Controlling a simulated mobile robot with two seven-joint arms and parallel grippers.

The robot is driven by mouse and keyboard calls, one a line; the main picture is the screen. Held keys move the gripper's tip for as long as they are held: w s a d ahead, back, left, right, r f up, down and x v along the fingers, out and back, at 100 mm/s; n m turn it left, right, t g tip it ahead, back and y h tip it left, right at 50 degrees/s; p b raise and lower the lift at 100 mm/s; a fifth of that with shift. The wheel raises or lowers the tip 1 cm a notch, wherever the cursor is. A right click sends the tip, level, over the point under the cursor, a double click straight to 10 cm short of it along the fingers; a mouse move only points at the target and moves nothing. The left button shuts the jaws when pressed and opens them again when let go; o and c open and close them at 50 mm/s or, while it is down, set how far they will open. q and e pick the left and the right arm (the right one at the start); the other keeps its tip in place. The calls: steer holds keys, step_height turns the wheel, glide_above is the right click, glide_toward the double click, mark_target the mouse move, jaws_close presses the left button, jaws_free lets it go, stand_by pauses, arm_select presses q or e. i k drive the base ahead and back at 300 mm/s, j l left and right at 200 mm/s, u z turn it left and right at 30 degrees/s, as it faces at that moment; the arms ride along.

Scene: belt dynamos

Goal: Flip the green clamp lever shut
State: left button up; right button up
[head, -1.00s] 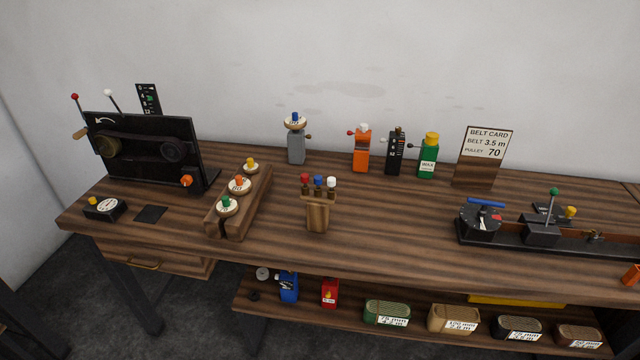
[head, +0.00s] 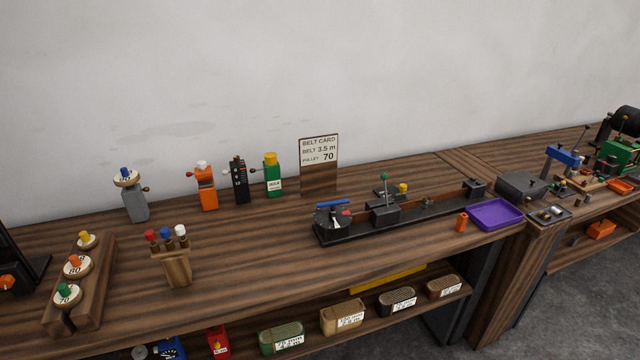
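The green clamp lever (head: 385,190) has a green ball knob on a thin grey rod. It stands nearly upright on a dark block (head: 384,213) in the middle of the long black rail fixture (head: 440,211). A small yellow knob (head: 403,188) sits just behind and right of the lever. Neither of my grippers shows in the head view.
A belt card (head: 319,152) stands behind the fixture. A purple tray (head: 495,215) and an orange cup (head: 462,222) lie at its right end. A wooden holder (head: 176,268) stands front left. Bare tabletop lies between.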

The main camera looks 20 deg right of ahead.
mark_target(383, 176)
steer(key=i+l+z, duration=0.4)
steer(key=l, duration=0.25)
steer(key=i+l+z, duration=0.35)
steer(key=l, duration=0.2)
steer(key=i+l+z, duration=0.4)
steer(key=i, duration=0.15)
